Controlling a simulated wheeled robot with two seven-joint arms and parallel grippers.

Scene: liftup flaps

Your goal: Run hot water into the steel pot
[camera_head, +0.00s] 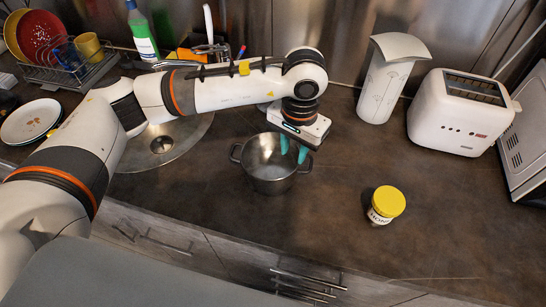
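The steel pot (264,178) stands upright on the dark counter, right of the round steel sink (190,148). My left gripper (293,151) is over the pot's right side, fingers pointing down. Its two teal fingertips are apart, one over the pot's inside and one near the right rim and handle. I cannot tell whether they touch the pot. The pot looks empty. My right gripper is not in view.
A yellow-lidded jar (386,203) stands on the counter to the right. A white vase-like container (385,85) and a white toaster (460,115) stand behind it. A dish rack (75,75), a green bottle (143,35) and plates (30,121) are at the left. The counter's front right is clear.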

